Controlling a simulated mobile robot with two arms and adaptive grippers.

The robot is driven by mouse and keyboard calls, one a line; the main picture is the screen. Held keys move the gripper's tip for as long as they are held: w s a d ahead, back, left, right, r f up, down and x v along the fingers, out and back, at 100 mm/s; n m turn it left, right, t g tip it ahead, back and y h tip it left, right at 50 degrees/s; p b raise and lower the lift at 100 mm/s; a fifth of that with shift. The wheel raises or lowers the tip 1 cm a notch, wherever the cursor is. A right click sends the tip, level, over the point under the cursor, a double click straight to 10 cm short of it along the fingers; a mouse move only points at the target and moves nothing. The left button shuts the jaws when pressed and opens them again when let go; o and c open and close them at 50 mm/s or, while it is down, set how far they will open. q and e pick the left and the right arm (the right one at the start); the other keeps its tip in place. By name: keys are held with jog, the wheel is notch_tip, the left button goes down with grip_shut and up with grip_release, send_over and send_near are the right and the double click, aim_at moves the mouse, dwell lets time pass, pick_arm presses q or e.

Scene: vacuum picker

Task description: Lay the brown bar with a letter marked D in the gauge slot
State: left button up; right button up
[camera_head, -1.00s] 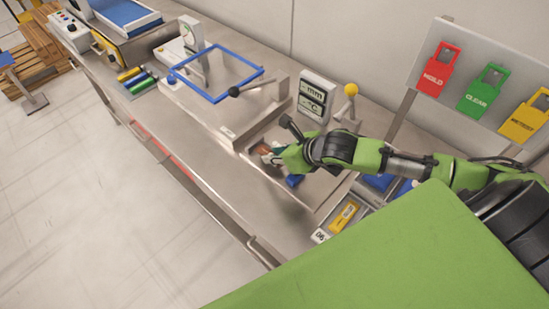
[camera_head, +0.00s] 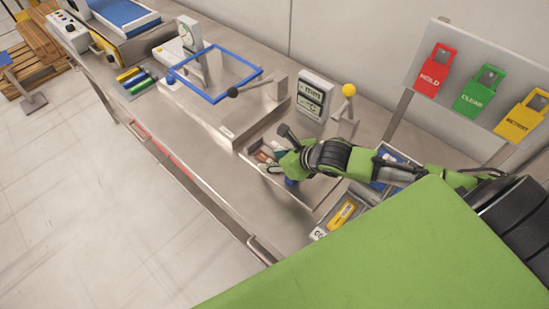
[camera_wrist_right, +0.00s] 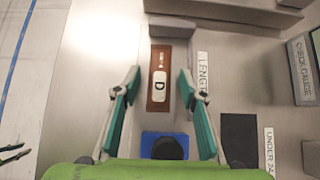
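The brown bar (camera_wrist_right: 157,100) has a white label with a D. It lies flat, lengthwise, between a metal block (camera_wrist_right: 172,27) and a blue block (camera_wrist_right: 151,137) with a dark round face, in what looks like the gauge slot (camera_wrist_right: 184,58) beside a LENGTH label. Whether it is fully seated I cannot tell. My right gripper (camera_wrist_right: 157,78) is open, with one teal-padded finger on each side of the bar and gaps to it. In the head view the right gripper (camera_head: 272,167) is over the gauge and partly hides the bar (camera_head: 262,156). A small teal-and-dark piece (camera_wrist_right: 14,153) at the wrist view's left edge may be my left gripper.
A metal stand with a blue frame (camera_head: 213,98) is left of the gauge. A display (camera_head: 314,96) and a yellow-knobbed lever (camera_head: 348,90) stand behind it. Trays (camera_head: 345,213) lie to the right. Red, green and yellow tags hang on a board (camera_head: 455,43).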

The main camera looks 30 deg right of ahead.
jog(key=shift+r, duration=0.2)
jog(key=shift+s+d+r, duration=0.1)
jog(key=shift+s, duration=0.1)
jog(key=b+v, duration=0.1)
jog(key=v, duration=0.7)
jog(key=shift+s+d+r, duration=0.1)
jog(key=shift+s+r, duration=0.15)
jog(key=shift+s, duration=0.05)
jog(key=shift+s+d+r+b, duration=0.3)
jog(key=shift+s+r, duration=0.15)
jog(key=shift+r, duration=0.05)
jog(key=shift+s+r, duration=0.4)
jog(key=shift+r, duration=0.1)
